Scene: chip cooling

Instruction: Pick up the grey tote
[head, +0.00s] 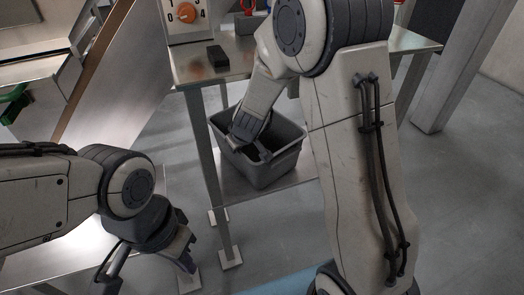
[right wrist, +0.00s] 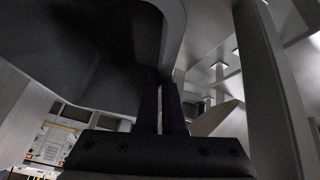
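The grey tote (head: 268,171) is an open bin at the lower shelf of the metal table in the head view. In the right wrist view the tote (right wrist: 60,50) fills the upper left. There the fingers of my right gripper (right wrist: 160,95) are close together, with the tote's rim running down between their tips. I cannot tell whether the tote's base touches the shelf. My left gripper (head: 187,250) hangs at the lower left, away from the tote; its finger opening is unclear.
The metal table (head: 225,62) stands above the tote, with its legs beside it. On top are a small black block (head: 217,56) and a dial box (head: 186,14). The lower shelf (head: 232,188) is under the tote. Grey floor is open to the right.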

